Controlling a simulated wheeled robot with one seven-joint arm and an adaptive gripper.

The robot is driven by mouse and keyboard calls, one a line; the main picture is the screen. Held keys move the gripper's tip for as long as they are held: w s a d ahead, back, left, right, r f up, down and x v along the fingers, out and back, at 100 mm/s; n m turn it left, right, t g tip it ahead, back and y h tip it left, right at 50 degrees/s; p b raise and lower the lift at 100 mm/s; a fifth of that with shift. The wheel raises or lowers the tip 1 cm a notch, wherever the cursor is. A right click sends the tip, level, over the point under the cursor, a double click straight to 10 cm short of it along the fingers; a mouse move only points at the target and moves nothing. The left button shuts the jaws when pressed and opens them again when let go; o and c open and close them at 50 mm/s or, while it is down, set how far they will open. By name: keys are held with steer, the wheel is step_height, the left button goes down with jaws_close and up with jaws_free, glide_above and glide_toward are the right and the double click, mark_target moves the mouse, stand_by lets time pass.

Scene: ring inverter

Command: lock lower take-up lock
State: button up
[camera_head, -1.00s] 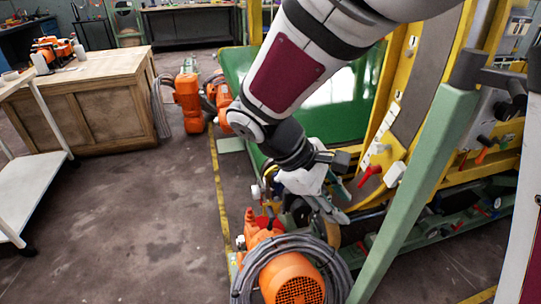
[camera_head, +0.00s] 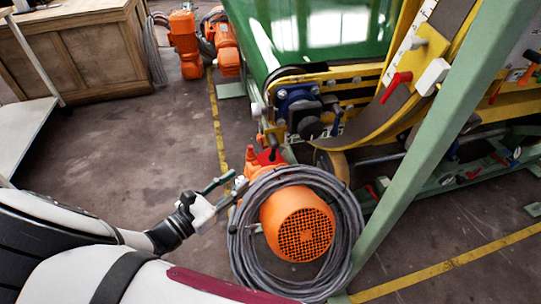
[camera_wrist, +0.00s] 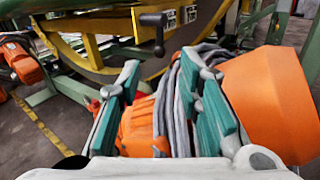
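My gripper (camera_head: 220,194) is low at the left of the orange motor (camera_head: 302,222) in the head view. In the wrist view its two green-padded fingers (camera_wrist: 160,72) are spread apart with nothing held between them. The frames do not show for certain which part is the lower take-up lock. A red lever (camera_head: 396,86) sits on the yellow frame beside a white block (camera_head: 432,76). A small red part (camera_head: 266,158) is at the machine's lower corner behind the motor. A black handle (camera_wrist: 156,30) hangs from the machine in the wrist view. My gripper touches none of these.
A coiled grey cable (camera_head: 346,218) surrounds the motor close to my gripper. A green post (camera_head: 440,130) slants up at the right. A wooden cabinet (camera_head: 80,50) and more orange motors (camera_head: 186,45) stand at the back left. The floor at left is clear.

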mark_target(272, 153)
steer(key=b+x, duration=0.4)
steer(key=x, duration=0.9)
steer(key=shift+w+d, duration=0.2)
jaws_close()
